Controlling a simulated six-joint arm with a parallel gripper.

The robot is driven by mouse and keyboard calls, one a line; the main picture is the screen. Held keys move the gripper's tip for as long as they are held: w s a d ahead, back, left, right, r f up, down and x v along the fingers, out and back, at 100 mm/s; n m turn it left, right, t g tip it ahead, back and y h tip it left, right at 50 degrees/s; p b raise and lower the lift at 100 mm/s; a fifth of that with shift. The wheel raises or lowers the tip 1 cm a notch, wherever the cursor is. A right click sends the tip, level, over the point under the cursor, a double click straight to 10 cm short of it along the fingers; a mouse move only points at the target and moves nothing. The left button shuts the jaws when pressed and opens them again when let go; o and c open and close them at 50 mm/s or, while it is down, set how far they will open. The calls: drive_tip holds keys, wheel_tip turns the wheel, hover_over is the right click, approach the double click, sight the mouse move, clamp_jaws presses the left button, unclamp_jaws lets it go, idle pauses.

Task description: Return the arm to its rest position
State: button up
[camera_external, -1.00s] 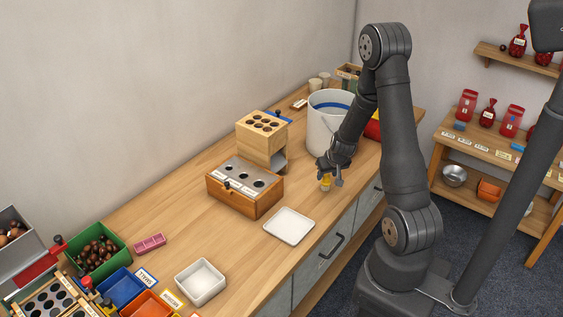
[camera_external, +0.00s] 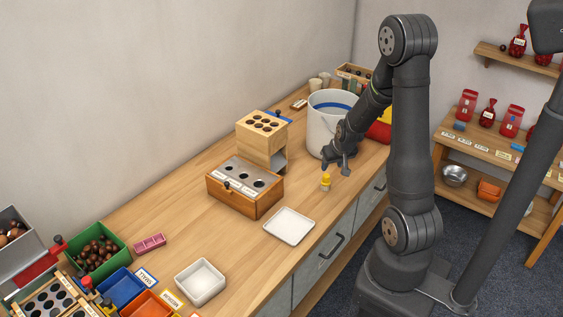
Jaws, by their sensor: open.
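My gripper (camera_external: 335,169) is open and empty, just above and to the right of a small yellow-topped piece (camera_external: 326,182). That piece stands upright on the wooden workbench (camera_external: 150,222) near its front edge, and the fingers look apart from it. My arm rises from its base in front of the bench, with the elbow high and the forearm reaching down to the left over the bench.
A white bucket (camera_external: 322,127) stands close behind my gripper. A wooden box with a metal top (camera_external: 243,190), a hole block (camera_external: 262,128) and a white tray (camera_external: 289,227) lie to the left. Shelves (camera_external: 500,150) with red bags stand at the right.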

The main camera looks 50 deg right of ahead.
sight(326, 175)
drive_tip(key=v, duration=0.4)
drive_tip(key=x, duration=1)
drive_tip(key=shift+w+f, duration=0.1)
drive_tip(key=shift+f, duration=0.2)
drive_tip(key=shift+w+d+f, duration=0.2)
drive_tip(key=shift+f, duration=0.05)
drive_tip(key=shift+r, duration=1.05)
wheel_tip(326, 175, up, 2)
drive_tip(key=shift+s+r, duration=0.1)
drive_tip(key=s+d+r, duration=0.5)
drive_tip(key=s+r, duration=0.2)
drive_tip(key=s, duration=0.4)
drive_tip(key=shift+w+a+r, duration=0.1)
drive_tip(key=shift+r, duration=1.25)
drive_tip(key=shift+w+r, duration=0.15)
drive_tip(key=shift+r, duration=1.25)
